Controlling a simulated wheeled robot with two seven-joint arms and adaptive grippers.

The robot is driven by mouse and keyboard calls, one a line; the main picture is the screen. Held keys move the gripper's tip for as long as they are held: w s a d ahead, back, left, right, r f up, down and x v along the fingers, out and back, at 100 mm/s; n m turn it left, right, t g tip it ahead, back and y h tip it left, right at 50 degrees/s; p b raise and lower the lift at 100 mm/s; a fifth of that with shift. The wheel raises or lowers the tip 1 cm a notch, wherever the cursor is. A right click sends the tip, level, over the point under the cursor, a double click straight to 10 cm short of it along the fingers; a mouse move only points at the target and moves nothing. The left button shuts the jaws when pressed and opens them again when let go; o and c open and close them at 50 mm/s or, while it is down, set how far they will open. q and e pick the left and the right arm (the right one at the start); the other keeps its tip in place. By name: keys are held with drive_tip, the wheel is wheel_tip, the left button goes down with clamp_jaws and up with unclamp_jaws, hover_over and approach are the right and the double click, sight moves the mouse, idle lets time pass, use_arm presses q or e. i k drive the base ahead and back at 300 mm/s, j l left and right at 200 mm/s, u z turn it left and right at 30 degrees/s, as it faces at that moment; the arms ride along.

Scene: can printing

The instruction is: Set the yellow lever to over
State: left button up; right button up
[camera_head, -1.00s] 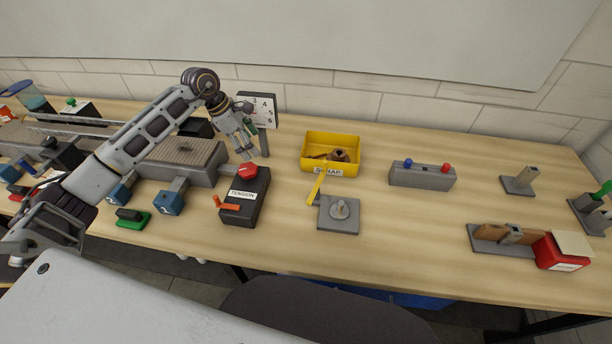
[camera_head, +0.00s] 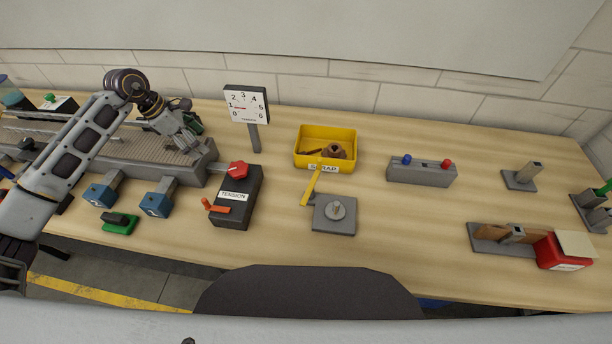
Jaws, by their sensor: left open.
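The yellow lever (camera_head: 312,186) rises from the left side of a small grey plate (camera_head: 335,215) with a round knob on it. The lever leans up and slightly right, its top end in front of the yellow scrap bin. My left gripper (camera_head: 194,146) is open and empty. It hangs over the grey conveyor bed at the left, well to the left of the lever and apart from it. My right gripper is not in view.
The tension box (camera_head: 236,198) with red knob and orange crank stands between my left gripper and the lever. A dial gauge (camera_head: 246,104) stands behind it. The scrap bin (camera_head: 325,140) is behind the lever. A grey button box (camera_head: 422,174) is to the right. Table in front of it is clear.

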sight(307, 195)
drive_tip(key=k, duration=1.5)
